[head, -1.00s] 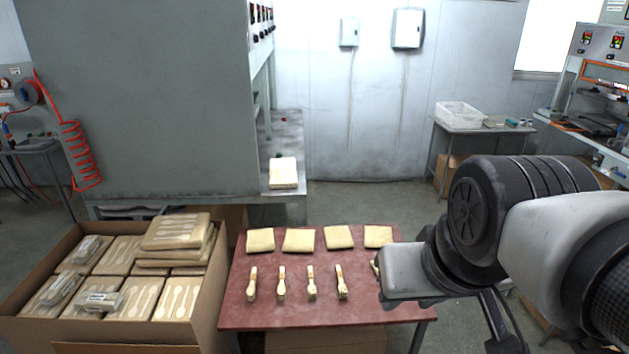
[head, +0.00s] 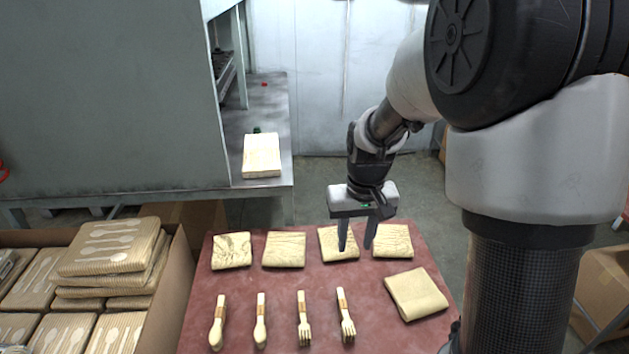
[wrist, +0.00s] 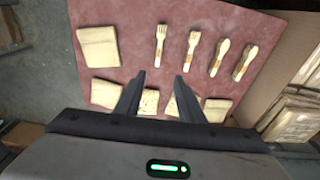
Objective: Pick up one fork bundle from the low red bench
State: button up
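The low red bench (head: 255,285) stands in front of me, with two fork bundles in its front row. One fork bundle (head: 304,318) lies third from the left, and the other fork bundle (head: 345,315) lies at the row's right end; both have a brown band. In the wrist view the fork bundles (wrist: 160,45) and (wrist: 191,50) lie beyond my fingertips. Two spoon bundles (head: 218,322) lie to their left in the head view. My gripper (head: 356,245) is open, empty and pointing down, above the bench's back row of pale folded packs.
Several pale packs (head: 284,250) line the bench's back, and a larger one (head: 416,294) lies at its right. A cardboard box (head: 178,290) of packed cutlery stands close at the left. A grey machine with a side table (head: 270,100) stands behind.

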jog(key=g+b, duration=0.1)
jog(key=b, duration=0.2)
send_over(345, 312)
notch_tip(345, 312, down, 13)
jog(key=f+b, duration=0.1)
jog(key=f, duration=0.8)
jog(key=f+b, duration=0.1)
jog(key=f, duration=0.4)
jog(key=shift+w+b, duration=0.35)
jog(key=shift+s+f+b, duration=0.25)
jog(key=shift+f+b, duration=0.15)
jog(key=shift+f, duration=0.95)
jog(key=shift+s+f+b, duration=0.2)
jog(key=shift+f+b, duration=0.15)
jog(key=shift+f, duration=1)
grip_shut()
